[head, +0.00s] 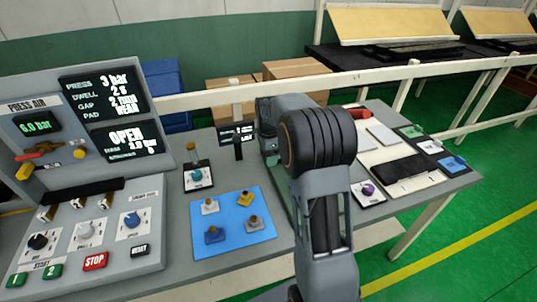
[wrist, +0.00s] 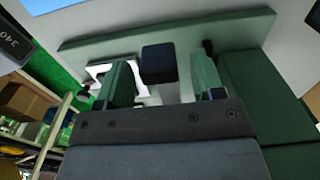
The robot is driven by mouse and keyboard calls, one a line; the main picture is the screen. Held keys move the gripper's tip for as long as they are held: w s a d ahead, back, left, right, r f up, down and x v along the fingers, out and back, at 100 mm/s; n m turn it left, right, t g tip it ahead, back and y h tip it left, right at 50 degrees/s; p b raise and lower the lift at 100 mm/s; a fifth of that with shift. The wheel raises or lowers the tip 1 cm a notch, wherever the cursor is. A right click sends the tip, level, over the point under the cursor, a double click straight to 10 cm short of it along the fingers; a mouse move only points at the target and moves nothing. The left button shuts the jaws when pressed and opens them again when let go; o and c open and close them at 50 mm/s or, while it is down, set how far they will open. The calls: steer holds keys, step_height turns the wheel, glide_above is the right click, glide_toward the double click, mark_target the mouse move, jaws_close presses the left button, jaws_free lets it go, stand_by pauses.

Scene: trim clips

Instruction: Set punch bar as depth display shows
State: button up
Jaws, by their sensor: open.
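In the wrist view, my gripper (wrist: 163,84) is open, with one green finger on each side of a dark square-ended block (wrist: 159,62) on a pale stem. This block may be the punch bar, but I cannot be sure. I cannot tell whether either finger touches it. A small dark display (head: 237,130) with white text stands at the back of the bench in the head view; its text is too small to read surely. A dark display (wrist: 14,40) also shows at the wrist view's upper left corner. My arm hides the gripper's fingertips in the head view.
A control panel (head: 85,225) with knobs and buttons stands at the left. A blue mat (head: 232,236) with several small knobbed pieces lies in front. A white board (head: 385,150) with dark and coloured pads lies to the right. A pale rail (head: 400,73) runs behind the bench.

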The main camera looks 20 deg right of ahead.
step_height(320, 180, up, 14)
steer(key=shift+b, duration=0.3)
stand_by(0.3)
steer(key=shift+f, duration=0.1)
stand_by(0.4)
